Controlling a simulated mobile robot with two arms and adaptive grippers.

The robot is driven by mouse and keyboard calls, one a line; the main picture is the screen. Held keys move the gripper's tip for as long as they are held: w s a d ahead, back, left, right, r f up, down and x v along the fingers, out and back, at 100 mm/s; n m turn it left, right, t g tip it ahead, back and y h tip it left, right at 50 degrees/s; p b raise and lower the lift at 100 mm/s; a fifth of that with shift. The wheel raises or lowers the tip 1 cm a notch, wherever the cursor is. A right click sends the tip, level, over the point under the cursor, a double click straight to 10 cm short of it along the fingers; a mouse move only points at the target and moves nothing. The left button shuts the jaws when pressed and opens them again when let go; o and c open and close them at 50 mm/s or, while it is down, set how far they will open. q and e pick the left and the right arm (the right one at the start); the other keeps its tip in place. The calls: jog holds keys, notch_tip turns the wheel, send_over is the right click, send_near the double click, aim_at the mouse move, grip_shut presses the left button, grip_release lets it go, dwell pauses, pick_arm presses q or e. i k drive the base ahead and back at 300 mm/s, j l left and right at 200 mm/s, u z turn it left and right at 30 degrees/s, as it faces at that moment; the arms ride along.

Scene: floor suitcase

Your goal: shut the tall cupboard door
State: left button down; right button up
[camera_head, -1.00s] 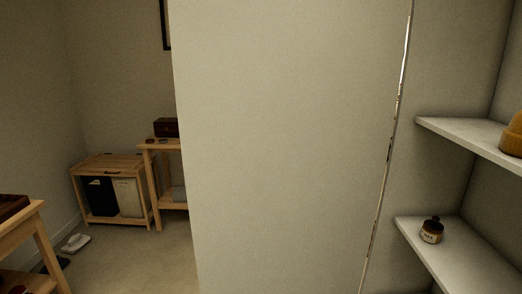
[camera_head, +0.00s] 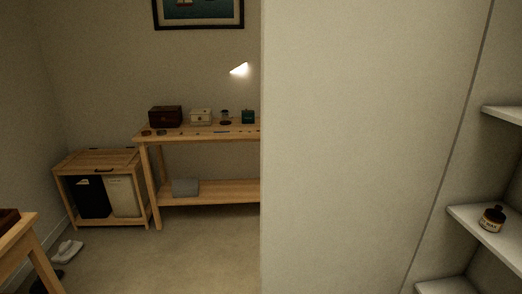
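The tall cupboard door (camera_head: 360,140) is a plain pale panel that stands open and fills the middle and right of the head view. Its free edge is on the left and its hinge side runs along a dark slanted line on the right. To the right of it the cupboard's inside shows, with white shelves (camera_head: 480,232) and a small labelled jar (camera_head: 491,219) on one of them. Neither of my grippers is in view. The door's handle, if any, is not visible.
A wooden bench (camera_head: 200,132) with boxes and small items stands against the back wall. A wooden laundry cabinet (camera_head: 100,160) is to its left. White shoes (camera_head: 68,250) lie by the left wall. A table corner (camera_head: 18,232) juts in at lower left. The floor (camera_head: 180,255) between is clear.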

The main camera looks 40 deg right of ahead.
aim_at(363, 102)
jog(key=i+j+u, duration=0.3)
jog(key=i+u, duration=0.3)
jog(key=i, duration=0.2)
jog(key=i+z, duration=0.4)
jog(key=i+j+z, duration=0.2)
jog(key=z, duration=0.2)
jog(key=i+z, duration=0.15)
jog(key=z, duration=0.3)
jog(key=i+z, duration=0.15)
jog(key=z, duration=0.3)
jog(key=i+z, duration=0.15)
jog(key=z, duration=0.3)
jog(key=i+j+z, duration=0.1)
jog(key=z, duration=0.35)
jog(key=i+j+z, duration=0.1)
jog(key=z, duration=0.35)
jog(key=i+j+z, duration=0.15)
jog(key=z, duration=0.25)
jog(key=i+j+z, duration=0.2)
jog(key=z, duration=0.2)
jog(key=i+j+z, duration=0.2)
jog(key=z, duration=0.2)
jog(key=i+j+z, duration=0.1)
jog(key=j+z, duration=0.3)
jog(key=l, duration=0.1)
